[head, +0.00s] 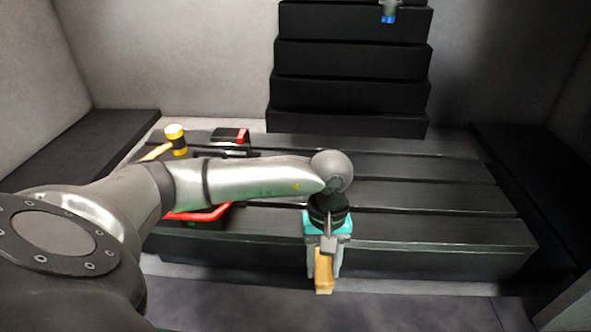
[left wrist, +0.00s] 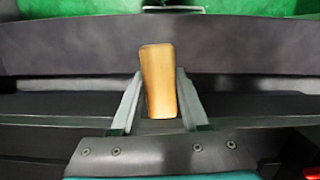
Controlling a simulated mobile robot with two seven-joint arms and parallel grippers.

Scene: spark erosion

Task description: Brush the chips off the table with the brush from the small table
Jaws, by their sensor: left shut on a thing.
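My left gripper (head: 324,268) is shut on the light wooden handle of the brush (head: 323,279). It points down at the front edge of the slotted black table (head: 430,222). In the left wrist view the brush handle (left wrist: 158,80) sits between the two grey fingers, slightly tilted. I cannot make out any bristles in either view. I cannot make out chips on the table, and my left arm covers part of its left side. The small table cannot be told apart in these views. My right gripper is not in view.
A yellow-headed mallet (head: 175,139) and a black thing with a red part (head: 231,136) are at the table's back left. A red-edged thing (head: 205,214) is partly under my arm. Black stepped blocks (head: 350,90) rise behind. The table's right side looks clear.

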